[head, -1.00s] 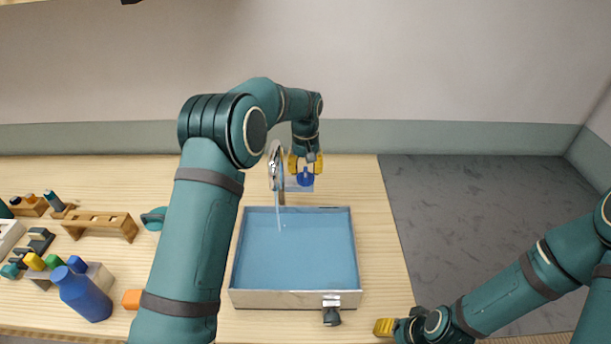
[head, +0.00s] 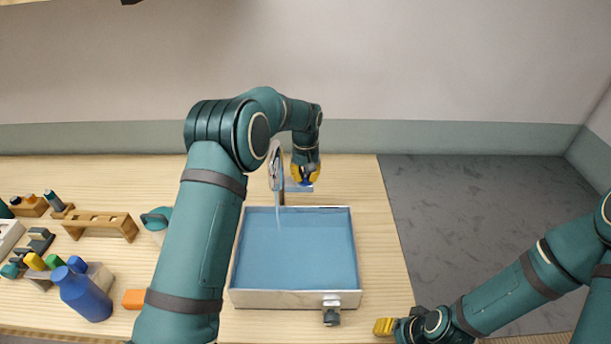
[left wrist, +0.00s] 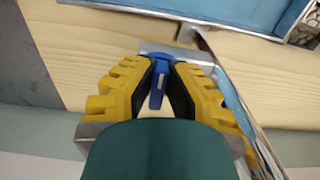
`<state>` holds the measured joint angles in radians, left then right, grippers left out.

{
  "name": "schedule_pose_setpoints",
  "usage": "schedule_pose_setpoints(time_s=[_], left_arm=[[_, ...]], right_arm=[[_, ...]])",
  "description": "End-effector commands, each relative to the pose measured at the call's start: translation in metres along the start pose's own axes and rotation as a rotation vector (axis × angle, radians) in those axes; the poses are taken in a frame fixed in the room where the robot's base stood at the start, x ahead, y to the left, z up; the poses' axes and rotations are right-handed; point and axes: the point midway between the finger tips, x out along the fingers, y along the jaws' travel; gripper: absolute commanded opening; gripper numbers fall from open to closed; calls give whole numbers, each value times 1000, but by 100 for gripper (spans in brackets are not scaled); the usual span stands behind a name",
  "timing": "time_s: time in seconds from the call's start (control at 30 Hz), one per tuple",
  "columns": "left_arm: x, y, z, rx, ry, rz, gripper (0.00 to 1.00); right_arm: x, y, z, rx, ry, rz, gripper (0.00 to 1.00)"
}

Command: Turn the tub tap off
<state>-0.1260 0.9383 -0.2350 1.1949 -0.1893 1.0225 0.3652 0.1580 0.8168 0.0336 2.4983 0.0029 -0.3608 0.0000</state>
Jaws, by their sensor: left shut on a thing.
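The tub (head: 295,299) stands on the wooden bench, with blue water in it. The chrome tap (head: 273,165) curves up behind its far wall, and a thin pale stream shows below the spout. The tap's blue handle (left wrist: 157,85) lies between my left fingers in the left wrist view. My left gripper (head: 305,175) is shut on this handle, just right of the spout; it also shows in the left wrist view (left wrist: 157,75). In the head view the fingers hide most of the handle. My right gripper (head: 384,327) is low at the right, beside the tub's front corner; its opening is unclear.
A blue bottle (head: 85,295), a wooden rack (head: 100,222), an orange block (head: 133,299) and several small items stand on the left. A drain valve (head: 331,315) sticks out of the tub's front. A dark grey surface (head: 480,220) lies empty on the right.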

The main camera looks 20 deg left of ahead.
Motion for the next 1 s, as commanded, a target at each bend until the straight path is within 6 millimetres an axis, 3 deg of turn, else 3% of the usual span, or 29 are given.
schedule_pose_setpoints(time_s=[0.37, 1.0], left_arm=[[2, -2, 1, 87, -4, 0, 0], [3, -8, -1, 542, -7, 1, 0]], right_arm=[[1, 0, 0, 0, 0, 0, 47], [3, 1, 0, 0, 0, 0, 47]])
